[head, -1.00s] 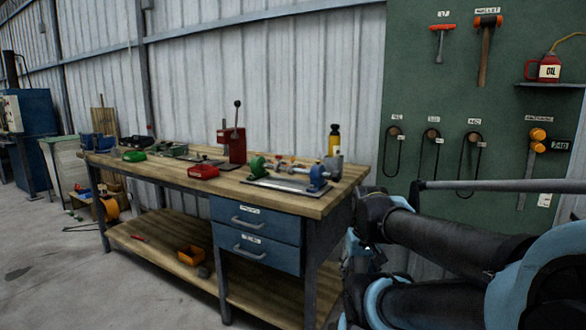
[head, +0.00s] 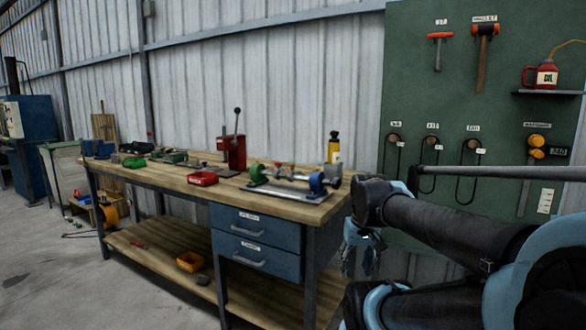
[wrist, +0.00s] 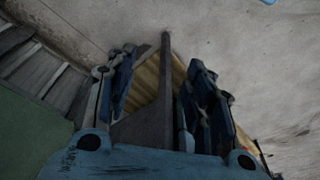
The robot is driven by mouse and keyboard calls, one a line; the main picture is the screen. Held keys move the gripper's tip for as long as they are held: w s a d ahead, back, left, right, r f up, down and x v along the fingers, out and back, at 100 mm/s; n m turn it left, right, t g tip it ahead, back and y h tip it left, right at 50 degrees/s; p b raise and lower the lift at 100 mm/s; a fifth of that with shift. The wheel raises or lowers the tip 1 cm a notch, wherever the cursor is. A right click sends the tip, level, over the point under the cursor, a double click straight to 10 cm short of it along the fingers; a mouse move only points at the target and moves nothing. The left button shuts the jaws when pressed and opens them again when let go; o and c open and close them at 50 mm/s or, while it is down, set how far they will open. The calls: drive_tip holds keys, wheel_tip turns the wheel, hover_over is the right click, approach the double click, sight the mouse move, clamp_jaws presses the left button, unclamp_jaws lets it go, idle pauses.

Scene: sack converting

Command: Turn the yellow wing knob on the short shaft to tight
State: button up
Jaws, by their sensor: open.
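A fixture with a green block (head: 258,174) and a blue block (head: 317,184) sits on a metal plate near the right end of the workbench, in the head view. A short shaft (head: 290,177) seems to run between the blocks. I cannot make out the yellow wing knob; it is too small or hidden. My gripper (head: 365,257) hangs beyond the bench's right end, below its top and apart from the fixture. In the wrist view my gripper (wrist: 160,75) is open, its two fingers apart, with part of the bench visible between and behind them.
A green tool board (head: 410,70) stands behind my arm. Floor at left is mostly open.

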drive_tip(key=w+a+r+n+y, duration=0.1)
drive_tip(key=w+a+r+n, duration=0.2)
drive_tip(key=w+r, duration=1)
wheel_tip(320, 180, up, 22)
drive_tip(key=n+g+y, duration=0.2)
drive_tip(key=n+y, duration=0.1)
drive_tip(key=n, duration=0.5)
hover_over(292, 166)
drive_tip(key=d, duration=0.8)
drive_tip(key=x, duration=1.1)
drive_tip(key=w+x, duration=0.1)
drive_tip(key=x, duration=0.5)
drive_tip(key=shift+a+r, duration=0.25)
drive_tip(key=shift+a, duration=0.1)
drive_tip(key=shift+t, duration=0.3)
drive_tip(key=c, duration=1.1)
